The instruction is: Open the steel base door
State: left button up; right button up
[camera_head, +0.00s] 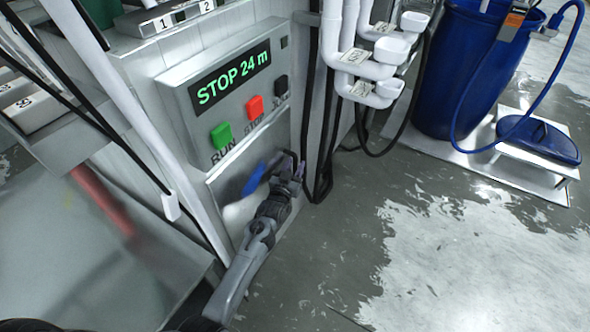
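The steel base door (232,196) is a shiny panel low on the grey machine, below the control box, with a blurred blue and white reflection on it. It looks shut or nearly so. My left gripper (290,167) is at the door's upper right edge, its arm reaching up from the bottom of the view. The fingers are small and dark there, and I cannot tell whether they are open or shut, or touch the door. Any handle is hidden behind the gripper. My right gripper is not in view.
Above the door is a control box (180,97) reading "STOP 24 m", with a green button (221,135) and red button (255,106). White pipes (366,68) and black hoses stand to the right. A blue barrel (455,75) is farther right. The wet floor (440,250) at lower right is clear.

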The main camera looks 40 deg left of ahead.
pick_arm(q)
jog(key=shift+w+a, duration=0.1)
jog(key=shift+w, duration=0.25)
grip_shut()
